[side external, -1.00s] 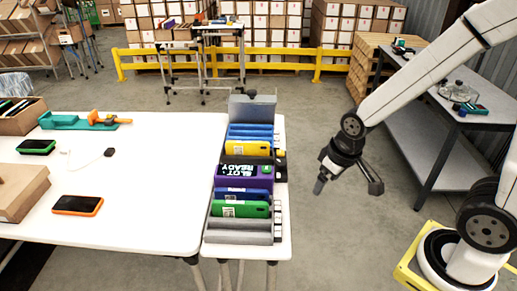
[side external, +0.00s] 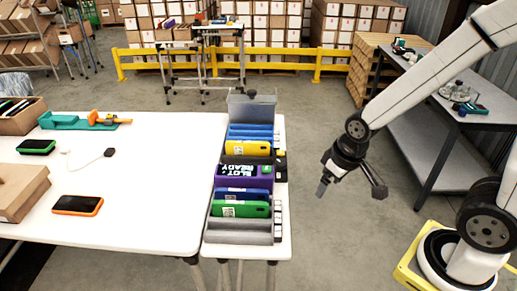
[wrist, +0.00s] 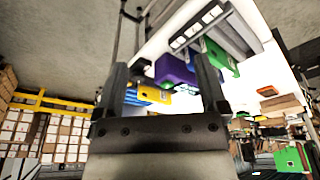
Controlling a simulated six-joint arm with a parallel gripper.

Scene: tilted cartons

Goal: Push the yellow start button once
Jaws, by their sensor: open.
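My gripper (side external: 322,188) hangs in the air to the right of the narrow white table, clear of everything. In the wrist view my gripper (wrist: 161,64) shows two dark fingers spread apart with nothing held between them. A small black box (side external: 281,166) with a yellowish spot on top sits at the right edge of the rack; I cannot tell whether that spot is the yellow start button. A purple block (side external: 246,177) lettered "SLOT READY" sits in the rack to its left. The purple block also shows between the fingers in the wrist view (wrist: 174,69).
A grey slotted rack (side external: 245,239) on the narrow table holds yellow (side external: 240,148), blue and green (side external: 240,209) cartons. An orange-edged phone (side external: 77,206) lies on the wide white table (side external: 150,180). A grey side bench (side external: 430,150) stands behind my arm. Open air separates my gripper from the rack.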

